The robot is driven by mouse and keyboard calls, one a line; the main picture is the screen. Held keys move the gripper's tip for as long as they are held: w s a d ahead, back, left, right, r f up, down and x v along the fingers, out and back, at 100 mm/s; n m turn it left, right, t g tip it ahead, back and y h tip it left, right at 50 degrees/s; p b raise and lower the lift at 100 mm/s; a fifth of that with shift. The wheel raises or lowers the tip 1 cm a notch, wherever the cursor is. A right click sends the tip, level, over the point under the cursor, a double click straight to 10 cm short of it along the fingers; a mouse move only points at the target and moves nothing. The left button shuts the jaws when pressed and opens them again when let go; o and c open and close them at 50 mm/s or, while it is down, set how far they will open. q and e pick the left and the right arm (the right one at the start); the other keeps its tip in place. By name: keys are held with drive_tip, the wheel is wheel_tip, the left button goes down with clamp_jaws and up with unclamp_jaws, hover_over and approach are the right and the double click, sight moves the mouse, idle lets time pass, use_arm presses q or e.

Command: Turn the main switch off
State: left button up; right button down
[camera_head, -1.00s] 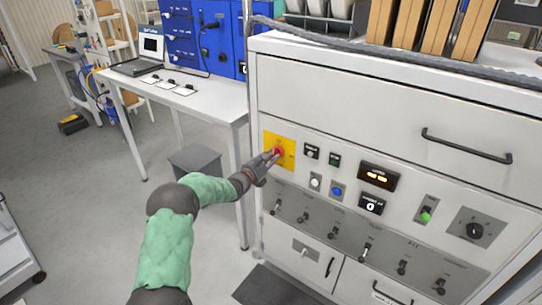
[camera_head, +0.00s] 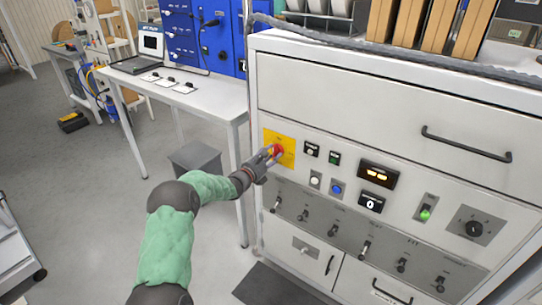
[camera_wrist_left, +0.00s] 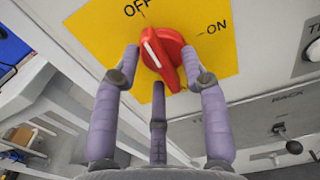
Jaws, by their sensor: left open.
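The main switch is a red rotary knob (camera_head: 277,150) on a yellow plate (camera_head: 271,138) on the grey cabinet's front. In the left wrist view the knob (camera_wrist_left: 165,55) carries a white line, which points up and slightly left toward the OFF mark; ON is at the right. My left gripper (camera_head: 268,160) is open in front of the knob. In the left wrist view its fingers (camera_wrist_left: 158,70) are spread to the left, right and below the knob, with nothing gripped. I cannot tell whether a fingertip touches it. My right gripper is not in view.
Right of the plate are small buttons, an orange-lit display (camera_head: 378,175) and a lit green switch (camera_head: 425,214). A row of levers (camera_head: 333,229) lies below. A drawer handle (camera_head: 466,146) sticks out at upper right. A white table (camera_head: 205,97) stands left of the cabinet.

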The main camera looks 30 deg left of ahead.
use_arm(q)
drive_tip(key=shift+s, duration=0.1)
drive_tip(key=s, duration=1.1)
drive_tip(key=shift+s+a, duration=0.4)
drive_tip(key=shift+a, duration=0.05)
drive_tip(key=s+d+f+m+g+h, duration=0.3)
drive_tip(key=s+d+f+m+g, duration=0.25)
drive_tip(key=d+f, duration=0.55)
drive_tip(key=s+d+f+m+g+h, duration=0.35)
drive_tip(key=d+f+m+g, duration=0.2)
drive_tip(key=d+f, duration=0.55)
drive_tip(key=s+d+f+m+g+y, duration=0.1)
drive_tip(key=s+d+f+m+g, duration=0.1)
drive_tip(key=s+d+f+m, duration=0.2)
drive_tip(key=s+d+f+m+g+y, duration=0.1)
drive_tip(key=s+d+f+m, duration=0.4)
drive_tip(key=s+m, duration=0.5)
drive_tip(key=s+d+f+m+g+y, duration=0.1)
drive_tip(key=s+d+f+m+g, duration=0.2)
drive_tip(key=s+d+f+m, duration=0.2)
drive_tip(key=s+m, duration=0.2)
drive_tip(key=s, duration=0.2)
drive_tip(key=shift+m+g+y, duration=0.3)
drive_tip(key=shift+m+y, duration=0.05)
drive_tip(key=shift+m, duration=0.05)
